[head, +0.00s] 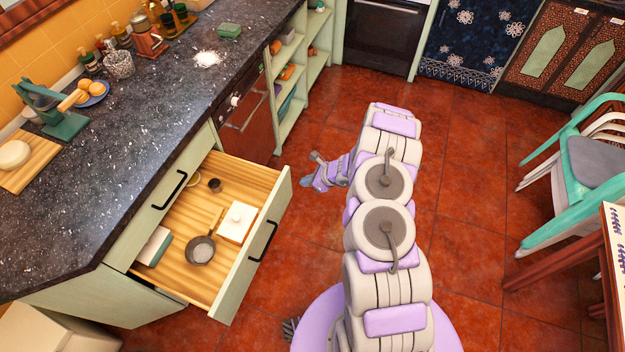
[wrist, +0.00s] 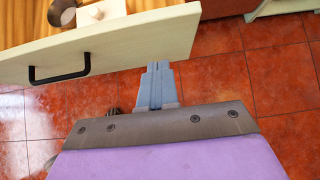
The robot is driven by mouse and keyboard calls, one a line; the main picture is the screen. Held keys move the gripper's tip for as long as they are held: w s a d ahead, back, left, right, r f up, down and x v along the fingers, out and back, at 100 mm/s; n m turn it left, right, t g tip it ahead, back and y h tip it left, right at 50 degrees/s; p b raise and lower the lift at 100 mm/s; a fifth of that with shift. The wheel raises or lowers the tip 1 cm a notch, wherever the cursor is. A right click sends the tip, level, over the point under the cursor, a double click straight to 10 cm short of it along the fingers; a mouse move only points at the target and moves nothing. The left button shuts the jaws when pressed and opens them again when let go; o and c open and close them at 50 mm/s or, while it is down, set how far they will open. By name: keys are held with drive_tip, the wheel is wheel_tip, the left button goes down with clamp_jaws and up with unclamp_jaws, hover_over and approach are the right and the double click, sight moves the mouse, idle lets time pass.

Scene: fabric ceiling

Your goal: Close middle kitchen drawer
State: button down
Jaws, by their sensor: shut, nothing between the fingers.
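The middle kitchen drawer is pulled out, its pale green front (head: 252,246) facing right in the head view with a black handle (head: 263,241). Inside lie a small pan (head: 201,250), a white lidded box (head: 237,222), a small dark cup (head: 214,185) and a green-and-white box (head: 154,246). My gripper (head: 312,184) is shut and empty, to the right of the drawer front near its far end. In the wrist view the gripper (wrist: 157,72) points at the drawer front (wrist: 140,47), near its right end; whether it touches cannot be told. The handle (wrist: 60,67) is left of it.
A shut drawer with a black handle (head: 171,190) is above, under the dark countertop (head: 130,160). Open shelves (head: 292,85) stand beyond the oven (head: 243,110). Green and white chairs (head: 580,155) and a table (head: 612,240) stand at the right. The red tile floor (head: 460,190) between is clear.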

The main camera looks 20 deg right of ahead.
sight(283, 181)
drive_tip(key=shift+w+a+f+b, duration=0.2)
drive_tip(key=shift+w+a+f, duration=0.35)
drive_tip(key=shift+w+a, duration=0.3)
drive_tip(key=shift+w+a+f+b, duration=0.25)
drive_tip(key=shift+w+a+f, duration=0.4)
drive_tip(key=shift+a, duration=0.35)
drive_tip(key=shift+w+a+f+b, duration=0.2)
drive_tip(key=shift+w+a+f, duration=0.3)
drive_tip(key=shift+w+a, duration=0.4)
